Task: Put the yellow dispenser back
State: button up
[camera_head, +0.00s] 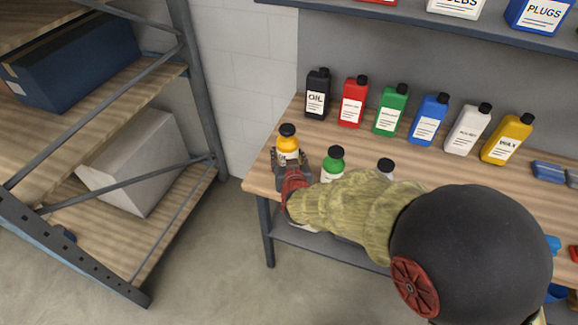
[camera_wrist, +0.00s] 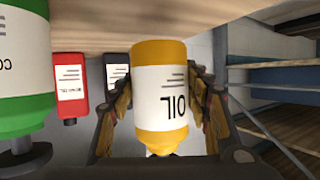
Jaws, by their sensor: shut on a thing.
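The yellow dispenser (camera_head: 288,146) has a black top and a white label. It is at the left end of the workbench (camera_head: 262,176). My gripper (camera_head: 291,163) is shut on it, with a finger on each side. In the wrist view the yellow dispenser (camera_wrist: 160,97) appears upside down between the fingers, its label reading OIL. Its base is close to the wooden top, but I cannot tell whether it touches.
A green dispenser (camera_head: 333,163) stands just right of my gripper, with another dark-capped one (camera_head: 386,166) beyond it. Several bottles line the back, including a black oil bottle (camera_head: 317,95) and a red bottle (camera_head: 353,103). A metal shelf rack (camera_head: 205,95) stands at left.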

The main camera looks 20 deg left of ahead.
jog(key=shift+w+f, duration=0.3)
jog(key=shift+w, duration=0.05)
jog(key=shift+w+f+b, duration=0.15)
jog(key=shift+f+b, duration=0.3)
jog(key=shift+f, duration=0.45)
jog(key=shift+w+f+b, duration=0.1)
jog(key=shift+f+b, duration=0.35)
jog(key=shift+f, duration=0.4)
jog(key=shift+f, duration=0.15)
jog(key=o, duration=1.7)
jog(key=shift+r, duration=0.2)
jog(key=p+v, duration=0.3)
jog(key=v, duration=0.9)
jog(key=shift+s+f, duration=0.1)
